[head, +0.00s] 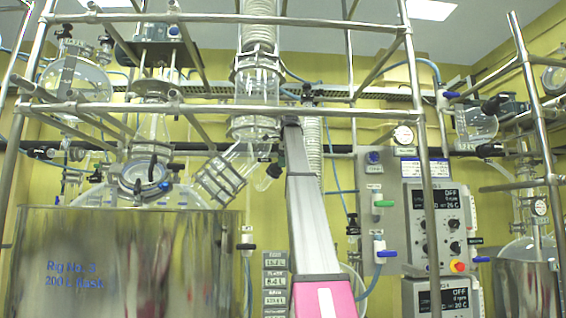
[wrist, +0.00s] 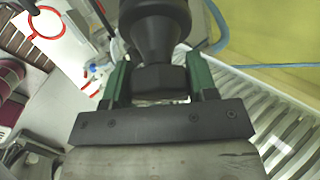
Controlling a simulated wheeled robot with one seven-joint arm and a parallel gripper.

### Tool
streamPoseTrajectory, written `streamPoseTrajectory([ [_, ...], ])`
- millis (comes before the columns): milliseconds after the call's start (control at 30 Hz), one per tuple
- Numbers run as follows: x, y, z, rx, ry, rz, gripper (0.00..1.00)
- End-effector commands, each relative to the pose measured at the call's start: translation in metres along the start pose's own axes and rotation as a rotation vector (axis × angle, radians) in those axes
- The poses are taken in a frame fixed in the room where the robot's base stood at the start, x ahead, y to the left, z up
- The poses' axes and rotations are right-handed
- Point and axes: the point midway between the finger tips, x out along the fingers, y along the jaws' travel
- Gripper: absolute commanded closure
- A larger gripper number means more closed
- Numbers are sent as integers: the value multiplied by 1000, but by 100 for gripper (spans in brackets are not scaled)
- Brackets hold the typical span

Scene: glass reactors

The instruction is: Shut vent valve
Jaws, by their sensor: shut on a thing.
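In the wrist view, my gripper (wrist: 158,68) has its two green fingers on either side of a black, ribbed knob (wrist: 155,25) and is shut on it. The knob widens above the fingers and narrows to a collar between them. It looks like a valve handle, but no label shows, so I cannot tell from its markings that it is the vent valve. In the head view, my raised grey and pink arm reaches up to the glass pipework. My gripper there is small and mostly hidden behind the arm's upper end.
A large steel vessel (head: 125,265) marked Rig No. 3 stands at left. An angled glass pipe (head: 222,178) is just left of my arm. Steel frame bars cross above. A control panel (head: 435,230) stands at right. A slatted white tray (wrist: 285,105) shows in the wrist view.

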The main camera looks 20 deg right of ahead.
Motion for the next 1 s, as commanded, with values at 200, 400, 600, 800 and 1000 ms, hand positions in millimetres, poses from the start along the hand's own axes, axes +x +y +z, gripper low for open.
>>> streamPoseTrajectory([
  [200, 0, 0, 0, 144, 1, 60, 71],
  [400, 0, 1, 0, 230, 0, 96, 71],
  [600, 0, 2, 0, 274, 0, 114, 71],
  [800, 0, 2, 0, 286, 0, 119, 71],
  [1000, 0, 2, 0, 286, -1, 119, 71],
])
